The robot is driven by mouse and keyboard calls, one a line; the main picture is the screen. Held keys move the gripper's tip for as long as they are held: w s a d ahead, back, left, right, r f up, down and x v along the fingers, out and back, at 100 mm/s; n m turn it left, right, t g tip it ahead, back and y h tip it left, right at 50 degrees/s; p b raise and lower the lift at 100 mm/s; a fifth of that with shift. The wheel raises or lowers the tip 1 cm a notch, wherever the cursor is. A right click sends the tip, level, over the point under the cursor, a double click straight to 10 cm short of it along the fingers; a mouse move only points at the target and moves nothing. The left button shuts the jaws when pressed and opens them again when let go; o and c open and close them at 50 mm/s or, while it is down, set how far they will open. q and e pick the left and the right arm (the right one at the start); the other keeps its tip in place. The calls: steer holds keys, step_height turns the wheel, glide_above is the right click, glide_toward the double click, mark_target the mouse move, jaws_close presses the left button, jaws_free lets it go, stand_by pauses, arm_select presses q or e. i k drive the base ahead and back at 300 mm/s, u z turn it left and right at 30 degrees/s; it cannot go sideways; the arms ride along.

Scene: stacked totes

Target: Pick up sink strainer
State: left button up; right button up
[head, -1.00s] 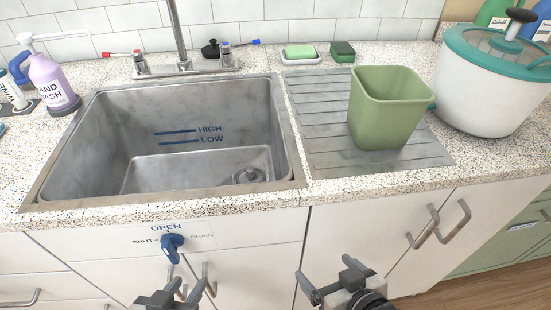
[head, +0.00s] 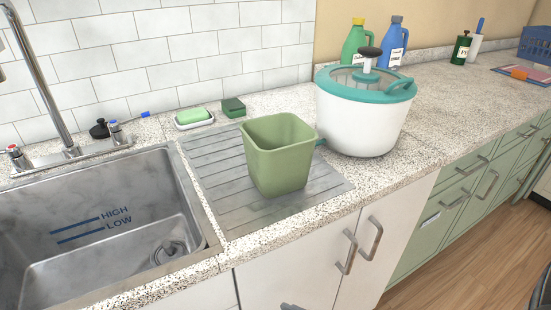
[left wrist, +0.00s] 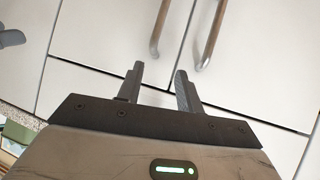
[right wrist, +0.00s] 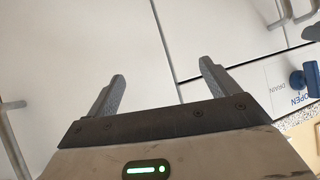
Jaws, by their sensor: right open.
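A round grey metal piece (head: 170,252) sits at the drain in the sink floor in the head view. I cannot tell whether it is a loose strainer or part of the drain. A small black knobbed piece (head: 99,129) stands on the counter behind the sink (head: 205,215), beside the tap; its kind is unclear. My left gripper (left wrist: 159,70) is open and empty, in front of white cabinet doors with bar handles. My right gripper (right wrist: 162,70) is open and empty, also before the cabinet fronts, near the blue drain knob (right wrist: 298,80). Neither gripper is by the sink floor.
A green square tub (head: 277,165) stands on the ridged drainboard (head: 220,190). A white pot-like spinner with a teal lid (head: 360,122) is right of it. Green soap (head: 193,116) and a dark green sponge (head: 233,107) lie behind.

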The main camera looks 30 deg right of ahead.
mark_target(170, 250)
steer(key=k, duration=0.9)
steer(key=u, duration=0.7)
steer(key=i, duration=0.7)
steer(key=z, duration=1.75)
